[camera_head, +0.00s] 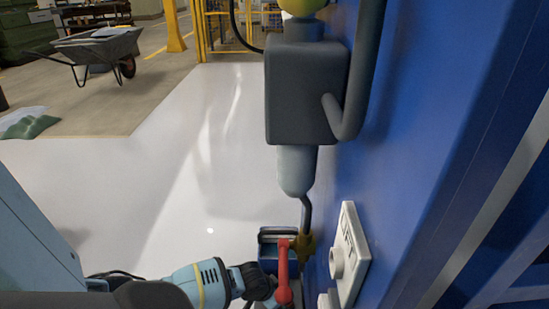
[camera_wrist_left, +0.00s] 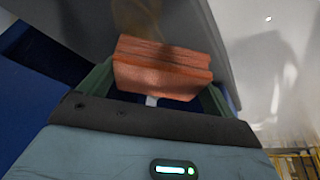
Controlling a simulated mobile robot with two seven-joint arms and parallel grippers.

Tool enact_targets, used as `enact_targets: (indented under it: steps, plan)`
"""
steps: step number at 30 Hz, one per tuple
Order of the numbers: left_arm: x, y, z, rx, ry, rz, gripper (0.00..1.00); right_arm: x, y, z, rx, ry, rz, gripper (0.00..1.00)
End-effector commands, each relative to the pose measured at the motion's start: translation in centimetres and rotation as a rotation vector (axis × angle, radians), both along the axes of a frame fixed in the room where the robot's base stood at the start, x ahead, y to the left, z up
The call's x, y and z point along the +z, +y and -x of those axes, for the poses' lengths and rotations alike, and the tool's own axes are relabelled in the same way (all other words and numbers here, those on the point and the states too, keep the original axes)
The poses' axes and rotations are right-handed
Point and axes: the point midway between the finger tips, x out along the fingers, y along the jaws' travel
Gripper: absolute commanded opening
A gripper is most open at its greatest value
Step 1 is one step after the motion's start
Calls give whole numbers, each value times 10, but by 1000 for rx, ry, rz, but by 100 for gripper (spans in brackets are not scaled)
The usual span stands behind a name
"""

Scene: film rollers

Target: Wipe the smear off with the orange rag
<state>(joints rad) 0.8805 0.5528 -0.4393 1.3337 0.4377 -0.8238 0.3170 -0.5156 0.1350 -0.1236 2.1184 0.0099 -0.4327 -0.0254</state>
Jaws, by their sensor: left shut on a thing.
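My left gripper (camera_wrist_left: 158,92) is shut on the orange rag (camera_wrist_left: 160,70) in the left wrist view. The rag is a folded, layered block held between the two dark green fingers. A blurred grey surface lies close beyond the rag; I cannot tell whether they touch. In the head view I cannot make out the rag or the left gripper's fingertips. I cannot make out the smear in either view. My right gripper is not in view.
A blue wall (camera_head: 430,130) fills the right, with a grey box and pipe unit (camera_head: 302,95) and a white plate (camera_head: 347,255) on it. A red handle (camera_head: 284,273) shows low down by a dark box (camera_head: 277,236). White floor (camera_head: 170,190) is open; a wheelbarrow (camera_head: 95,48) stands far left.

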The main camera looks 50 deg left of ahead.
Motion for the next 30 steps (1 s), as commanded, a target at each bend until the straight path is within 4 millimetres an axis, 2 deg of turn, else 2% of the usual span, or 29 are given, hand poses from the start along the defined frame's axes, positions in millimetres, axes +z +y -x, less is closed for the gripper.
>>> enact_targets:
  steps: [11,24,30]
  plan:
    - [-1,22,-15,1,6,-6,65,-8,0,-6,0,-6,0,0]
    - [3,21,-15,0,4,-3,65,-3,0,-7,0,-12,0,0]
    - [3,14,-10,-1,3,-1,65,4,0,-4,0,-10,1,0]
